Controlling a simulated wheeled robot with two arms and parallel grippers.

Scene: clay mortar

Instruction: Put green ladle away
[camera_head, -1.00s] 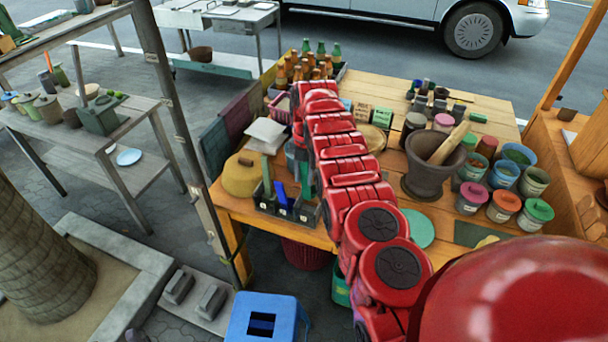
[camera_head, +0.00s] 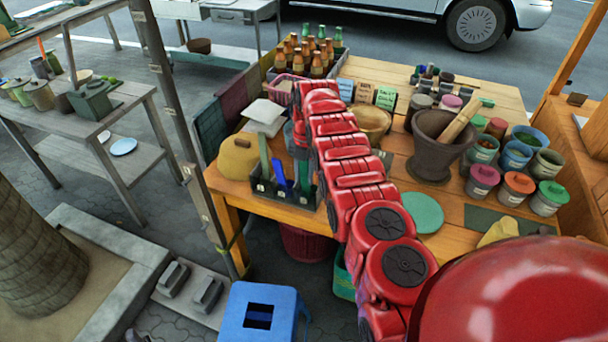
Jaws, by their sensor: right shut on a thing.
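My red right arm reaches from the lower right across the table's left half. My right gripper (camera_head: 306,152) is mostly hidden by this arm, near the back of the dark utensil caddy (camera_head: 286,198). It is shut on what seems to be the green ladle, a dark green upright piece (camera_head: 303,174) beside the arm. The ladle's bowl is hidden, and I cannot tell whether it touches the caddy. The caddy also holds a pale green handle (camera_head: 264,155) and a blue handle (camera_head: 279,174). My left gripper is not in view.
On the wooden table (camera_head: 232,200) stand a yellow-brown pot (camera_head: 238,157), a crate of bottles (camera_head: 341,64), a stone mortar with pestle (camera_head: 432,160) and several lidded pots. A teal disc (camera_head: 423,212) lies right of the arm. A blue stool (camera_head: 262,300) stands in front.

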